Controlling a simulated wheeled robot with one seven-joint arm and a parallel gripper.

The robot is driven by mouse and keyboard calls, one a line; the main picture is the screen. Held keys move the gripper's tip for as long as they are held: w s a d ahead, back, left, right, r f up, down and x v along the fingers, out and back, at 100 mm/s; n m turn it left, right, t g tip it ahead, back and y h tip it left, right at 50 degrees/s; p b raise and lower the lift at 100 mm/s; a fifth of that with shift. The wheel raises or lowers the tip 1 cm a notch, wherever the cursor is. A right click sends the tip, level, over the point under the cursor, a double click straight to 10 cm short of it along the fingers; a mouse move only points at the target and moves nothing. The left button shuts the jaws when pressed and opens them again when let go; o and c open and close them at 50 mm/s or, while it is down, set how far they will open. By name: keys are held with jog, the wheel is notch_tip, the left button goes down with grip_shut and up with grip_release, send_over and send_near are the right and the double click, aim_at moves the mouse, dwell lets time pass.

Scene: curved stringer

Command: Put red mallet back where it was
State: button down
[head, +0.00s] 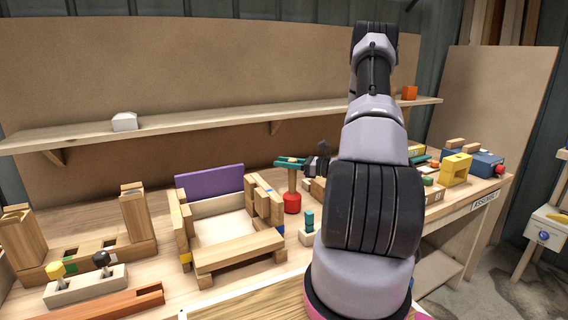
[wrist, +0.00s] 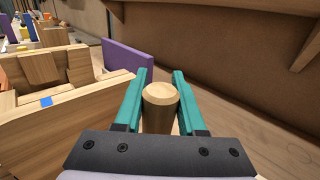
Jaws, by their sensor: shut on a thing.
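The red mallet stands upright with its red head (head: 292,203) down and its pale wooden handle (head: 292,181) up, at the right of the wooden box frame. My gripper (head: 290,162) reaches it from the right, with its teal fingers shut around the top of the handle. In the wrist view the round handle end (wrist: 160,94) sits between the two teal fingers. The head is hidden in the wrist view. I cannot tell whether it touches the bench.
A wooden box frame (head: 236,250) with a purple panel (head: 209,181) stands just left of the mallet. A small block with a teal peg (head: 309,219) is close in front. A shelf (head: 200,124) runs behind. My arm hides part of the bench.

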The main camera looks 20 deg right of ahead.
jog(key=c, duration=0.5)
grip_release()
jog(key=shift+f, duration=0.1)
jog(key=v, duration=1.2)
jog(key=s+a+r+n+g+h, duration=0.2)
jog(key=s+a+r+n+g, duration=0.25)
jog(key=a+r+n, duration=0.35)
jog(key=s+a+r+n+g+h, duration=0.25)
jog(key=a+r+n+g, duration=0.35)
jog(key=a, duration=0.4)
jog(key=s+a+r+n+t+h, duration=0.2)
jog(key=s+r+n+h, duration=0.1)
jog(key=s+r, duration=0.3)
jog(key=s+a+r+n+t+h, duration=0.3)
jog(key=s+r+n, duration=0.2)
jog(key=r, duration=0.3)
jog(key=shift+s+a+h, duration=0.3)
jog(key=shift+s+h, duration=0.05)
jog(key=shift+s, duration=0.4)
